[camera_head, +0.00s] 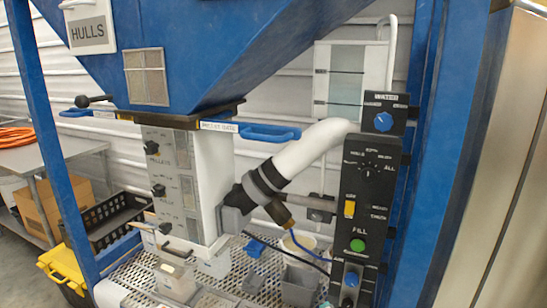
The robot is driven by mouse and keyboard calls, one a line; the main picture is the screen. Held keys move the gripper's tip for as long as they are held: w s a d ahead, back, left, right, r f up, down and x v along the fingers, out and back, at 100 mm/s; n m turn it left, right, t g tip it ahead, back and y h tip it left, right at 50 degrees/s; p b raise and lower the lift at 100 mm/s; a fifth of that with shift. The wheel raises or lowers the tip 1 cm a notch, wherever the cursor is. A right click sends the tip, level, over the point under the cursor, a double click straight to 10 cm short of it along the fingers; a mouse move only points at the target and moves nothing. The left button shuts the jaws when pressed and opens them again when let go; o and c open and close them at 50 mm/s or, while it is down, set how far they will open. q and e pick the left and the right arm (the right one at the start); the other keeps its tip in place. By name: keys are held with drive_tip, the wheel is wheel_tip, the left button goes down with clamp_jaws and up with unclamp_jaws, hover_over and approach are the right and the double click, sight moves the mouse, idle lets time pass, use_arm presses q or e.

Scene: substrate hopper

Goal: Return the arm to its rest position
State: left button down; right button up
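Neither of my grippers shows in the head view, and no part of an arm that I can be sure is mine is visible. The blue hopper (215,50) fills the upper middle, with a "HULLS" sign (89,32) at its upper left. Below it is a white unit with knobs and clear windows (187,185). A black control panel (365,210) stands to the right, with a yellow switch (349,208) and a green button (357,245) by the word "FILL".
A white curved pipe (318,143) with black bands slopes between panel and white unit. Blue handles (270,132) stick out under the hopper. Small containers (300,284) stand on a perforated shelf (138,272). Blue posts (48,130) frame the station. A grey table (50,152) stands left.

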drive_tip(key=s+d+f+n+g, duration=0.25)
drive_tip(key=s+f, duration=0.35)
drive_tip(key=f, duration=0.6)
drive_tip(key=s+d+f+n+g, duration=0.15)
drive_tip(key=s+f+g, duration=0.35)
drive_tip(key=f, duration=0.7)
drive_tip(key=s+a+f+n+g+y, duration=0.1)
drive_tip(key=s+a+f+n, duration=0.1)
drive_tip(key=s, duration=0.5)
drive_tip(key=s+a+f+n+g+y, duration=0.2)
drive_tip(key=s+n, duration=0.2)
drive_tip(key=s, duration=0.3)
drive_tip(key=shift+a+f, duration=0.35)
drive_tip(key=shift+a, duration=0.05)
